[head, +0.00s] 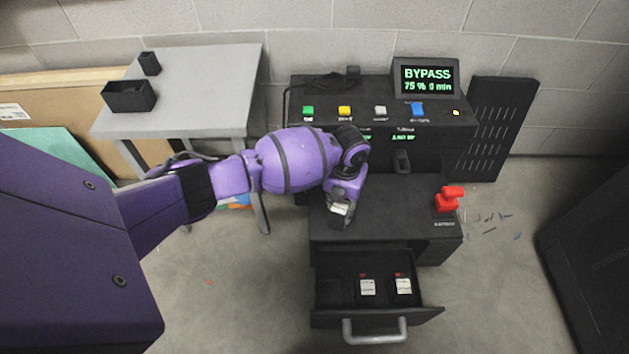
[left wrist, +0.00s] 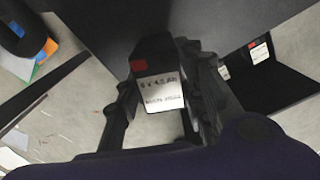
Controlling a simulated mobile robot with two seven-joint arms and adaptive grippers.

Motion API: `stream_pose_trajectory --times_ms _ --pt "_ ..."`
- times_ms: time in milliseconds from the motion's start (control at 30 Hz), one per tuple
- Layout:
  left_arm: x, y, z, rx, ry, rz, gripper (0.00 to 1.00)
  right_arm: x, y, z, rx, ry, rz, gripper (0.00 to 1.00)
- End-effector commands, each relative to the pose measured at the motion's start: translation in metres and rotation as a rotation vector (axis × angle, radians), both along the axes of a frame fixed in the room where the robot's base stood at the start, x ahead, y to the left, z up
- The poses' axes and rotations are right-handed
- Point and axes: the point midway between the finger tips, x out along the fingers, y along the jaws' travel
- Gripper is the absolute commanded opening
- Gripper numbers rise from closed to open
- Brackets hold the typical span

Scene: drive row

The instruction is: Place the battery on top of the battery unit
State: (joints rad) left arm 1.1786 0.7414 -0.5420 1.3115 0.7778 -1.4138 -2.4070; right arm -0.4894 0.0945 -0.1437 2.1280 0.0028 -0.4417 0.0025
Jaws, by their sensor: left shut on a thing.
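A black battery with a white label and a red mark is held in my left gripper (head: 340,218); in the left wrist view the battery (left wrist: 165,94) sits between the two fingers. The gripper is shut on it and points down over the front left of the black battery unit's top (head: 385,210). I cannot tell whether the battery touches that surface. The unit's drawer (head: 335,316) is pulled open below, with two more labelled batteries (head: 368,287) (head: 403,286) inside. One also shows in the left wrist view (left wrist: 259,50). My right gripper is not in view.
The unit's raised back panel carries coloured buttons (head: 344,111) and a screen (head: 428,75) reading BYPASS, 75 %. A red handle (head: 448,199) stands at the top's right side. A grey table (head: 205,85) with two dark containers stands to the left. The unit's top is mostly clear between gripper and handle.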

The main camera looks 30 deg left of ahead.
Motion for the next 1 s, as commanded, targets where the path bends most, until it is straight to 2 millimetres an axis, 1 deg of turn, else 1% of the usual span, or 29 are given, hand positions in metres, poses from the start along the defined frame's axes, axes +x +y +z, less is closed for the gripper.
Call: stream_pose_trajectory --times_ms 33,67,167,200,467,567,667,900,1000 --pt "0.002 -0.001 0.0 -0.001 -0.003 0.0 0.0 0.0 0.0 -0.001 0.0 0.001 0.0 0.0" --pt "0.001 0.0 -0.001 0.0 -0.001 0.0 0.4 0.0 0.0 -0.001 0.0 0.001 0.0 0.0" --pt "0.001 0.0 0.0 0.0 -0.002 0.0 0.53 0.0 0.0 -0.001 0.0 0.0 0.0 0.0" --pt "0.001 0.0 0.0 0.0 -0.002 0.0 0.55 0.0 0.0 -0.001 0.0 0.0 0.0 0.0" --pt "0.002 -0.001 0.0 -0.001 -0.002 0.0 0.55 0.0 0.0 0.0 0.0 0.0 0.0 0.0" --pt "0.002 0.0 0.006 0.0 -0.004 -0.001 0.55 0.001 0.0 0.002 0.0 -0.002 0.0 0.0" --pt "0.003 0.0 0.021 0.0 -0.007 -0.001 0.55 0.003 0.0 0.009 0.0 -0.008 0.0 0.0" --pt "0.003 0.0 0.075 0.001 -0.008 -0.002 0.55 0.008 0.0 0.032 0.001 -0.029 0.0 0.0" --pt "0.003 -0.001 0.095 0.0 -0.008 -0.002 0.55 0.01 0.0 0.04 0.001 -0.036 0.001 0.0"
